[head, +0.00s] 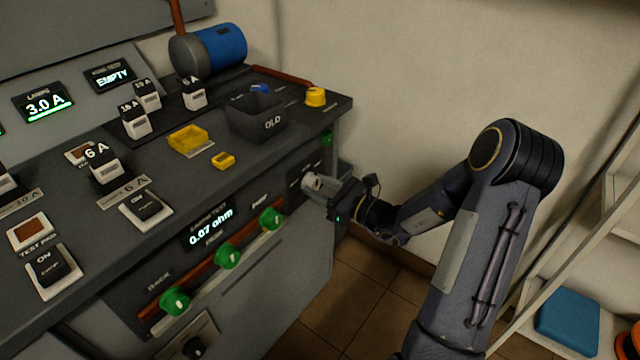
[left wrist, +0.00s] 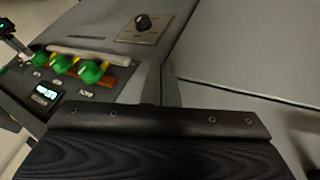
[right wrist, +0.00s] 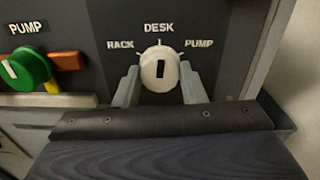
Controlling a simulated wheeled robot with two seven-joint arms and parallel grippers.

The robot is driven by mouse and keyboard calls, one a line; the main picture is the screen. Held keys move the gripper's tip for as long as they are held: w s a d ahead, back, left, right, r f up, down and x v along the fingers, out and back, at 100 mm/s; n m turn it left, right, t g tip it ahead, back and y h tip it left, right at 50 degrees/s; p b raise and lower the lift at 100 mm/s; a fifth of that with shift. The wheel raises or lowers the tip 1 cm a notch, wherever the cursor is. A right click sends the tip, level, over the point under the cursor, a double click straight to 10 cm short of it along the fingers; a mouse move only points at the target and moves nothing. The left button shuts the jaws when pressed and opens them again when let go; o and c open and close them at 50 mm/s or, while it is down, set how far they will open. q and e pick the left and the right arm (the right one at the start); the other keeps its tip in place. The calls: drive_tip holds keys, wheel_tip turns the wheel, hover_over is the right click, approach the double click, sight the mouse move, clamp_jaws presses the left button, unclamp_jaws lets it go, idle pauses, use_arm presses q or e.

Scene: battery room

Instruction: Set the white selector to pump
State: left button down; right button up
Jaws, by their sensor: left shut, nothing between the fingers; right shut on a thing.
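The white selector (right wrist: 160,70) is a round knob on the dark front panel, below the labels RACK, DESK and PUMP (right wrist: 199,43). Its dark slot stands about upright, in line with DESK. My right gripper (right wrist: 158,88) is shut on the selector, one finger on each side. In the head view the selector (head: 312,182) shows at the desk's right front end, partly covered by my right gripper (head: 325,192). My left gripper (left wrist: 161,84) is shut and empty, in front of the desk's grey front; it is outside the head view.
Green knobs (head: 228,256) with yellow parts sit along a brown bar left of the selector. A black rotary knob (left wrist: 144,22) is on a plate lower on the front. An OLD bin (head: 257,122) stands on the desk top. White shelving (head: 600,240) stands at right.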

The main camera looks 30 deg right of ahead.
drive_tip(key=m+p, duration=0.6)
drive_tip(key=shift+r, duration=0.2)
drive_tip(key=shift+f+m+p, duration=0.2)
drive_tip(key=shift+m+p, duration=1.7)
drive_tip(key=shift+m, duration=0.4)
drive_tip(key=o, duration=1)
drive_tip(key=shift+s, duration=0.15)
drive_tip(key=v, duration=0.7)
drive_tip(key=shift+s+f+p, duration=0.15)
drive_tip(key=shift+s+p, duration=0.15)
drive_tip(key=shift+s, duration=0.05)
